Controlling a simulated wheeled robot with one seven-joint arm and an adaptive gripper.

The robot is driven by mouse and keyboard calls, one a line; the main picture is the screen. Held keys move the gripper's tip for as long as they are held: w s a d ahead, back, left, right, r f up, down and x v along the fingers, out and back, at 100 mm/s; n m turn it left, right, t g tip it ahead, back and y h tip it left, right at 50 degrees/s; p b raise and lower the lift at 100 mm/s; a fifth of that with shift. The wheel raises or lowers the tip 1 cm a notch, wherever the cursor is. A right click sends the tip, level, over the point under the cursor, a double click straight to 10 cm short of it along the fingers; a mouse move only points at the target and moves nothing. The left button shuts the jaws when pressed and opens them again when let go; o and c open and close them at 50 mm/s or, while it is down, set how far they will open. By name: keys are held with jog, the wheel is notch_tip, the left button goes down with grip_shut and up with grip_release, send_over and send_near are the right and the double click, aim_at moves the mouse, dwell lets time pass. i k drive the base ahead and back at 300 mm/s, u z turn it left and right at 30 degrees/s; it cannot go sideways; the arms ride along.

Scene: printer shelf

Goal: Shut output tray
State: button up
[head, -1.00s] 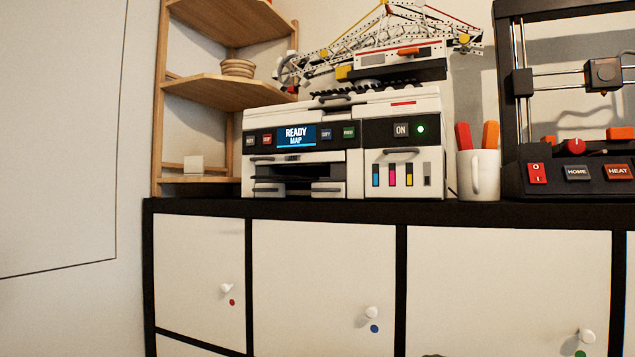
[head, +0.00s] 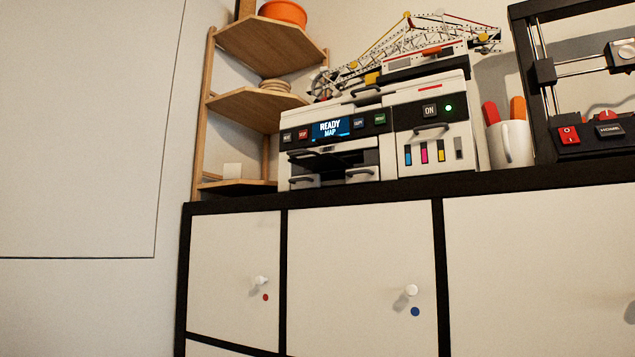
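The white and black printer (head: 380,135) stands on top of the cabinet, with its screen lit and reading "READY MAP". The output tray (head: 347,172) is at the dark opening in the printer's lower left part, with a dark handle along its front. From this low angle I cannot tell how far the tray sticks out. A paper drawer front (head: 304,181) with a handle sits low at its left. My gripper is in no view.
The black-topped cabinet (head: 320,200) has white doors with round knobs. A mug (head: 511,145) with red and orange handles and a 3D printer (head: 590,136) stand right of the printer. A wooden corner shelf (head: 250,110) stands left. A model crane (head: 410,50) rests on top.

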aim_at(327, 161)
jog(key=u, duration=0.4)
jog(key=k, duration=0.95)
jog(key=u, duration=0.35)
